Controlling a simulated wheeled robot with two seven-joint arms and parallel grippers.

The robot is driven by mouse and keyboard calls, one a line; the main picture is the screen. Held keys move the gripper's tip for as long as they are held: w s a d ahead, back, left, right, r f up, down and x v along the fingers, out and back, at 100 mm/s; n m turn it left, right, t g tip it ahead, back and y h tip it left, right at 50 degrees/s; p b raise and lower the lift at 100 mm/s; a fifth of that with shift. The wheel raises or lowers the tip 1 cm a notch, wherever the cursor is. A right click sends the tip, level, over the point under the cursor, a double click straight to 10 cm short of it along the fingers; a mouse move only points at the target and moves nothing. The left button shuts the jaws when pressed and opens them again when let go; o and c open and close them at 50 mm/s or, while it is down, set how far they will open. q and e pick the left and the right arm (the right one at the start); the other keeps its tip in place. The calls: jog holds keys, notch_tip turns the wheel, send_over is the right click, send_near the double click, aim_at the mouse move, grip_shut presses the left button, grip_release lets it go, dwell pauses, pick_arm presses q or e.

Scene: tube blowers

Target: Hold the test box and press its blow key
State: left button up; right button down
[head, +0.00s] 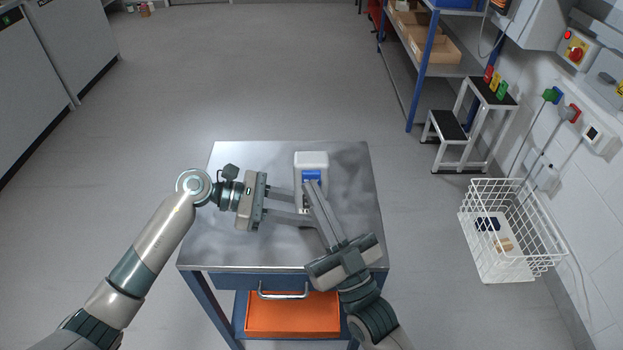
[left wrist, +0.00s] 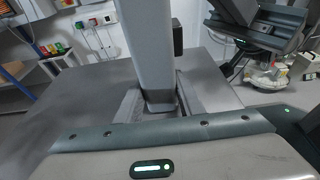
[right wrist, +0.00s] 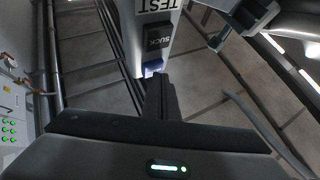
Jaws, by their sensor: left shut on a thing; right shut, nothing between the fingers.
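The test box (head: 311,160) is pale and stands upright on the metal tabletop, with a blue key (head: 311,175) facing up. In the right wrist view the box (right wrist: 142,20) shows a TEST label, a dark key marked SUCK (right wrist: 158,40) and the blue key (right wrist: 152,68). My left gripper (head: 302,206) is shut on the box from the left; the box (left wrist: 147,45) rises between its fingers in the left wrist view. My right gripper (head: 309,186) is shut and empty, its fingertips at the blue key. Whether they touch or press it, I cannot tell.
The grey cart top (head: 345,225) is otherwise clear, with an orange drawer or bin (head: 292,315) below. To the right are a white wire basket (head: 500,255), a step stool (head: 465,125) and a blue-posted shelf (head: 425,75). The floor around is open.

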pick_arm(q)
jog(key=shift+s+r, duration=0.1)
jog(key=shift+r, duration=0.05)
pick_arm(e)
jog(key=shift+w+d+r, duration=0.1)
jog(key=shift+w+r, duration=0.05)
jog(key=shift+w, duration=0.05)
pick_arm(q)
jog(key=shift+w, duration=0.25)
pick_arm(e)
jog(key=shift+s, duration=0.6)
jog(key=shift+s+f, duration=0.1)
jog(key=shift+f, duration=0.1)
pick_arm(q)
jog(key=shift+s, duration=0.1)
pick_arm(e)
jog(key=shift+s, duration=2.5)
pick_arm(q)
jog(key=o, duration=1.3)
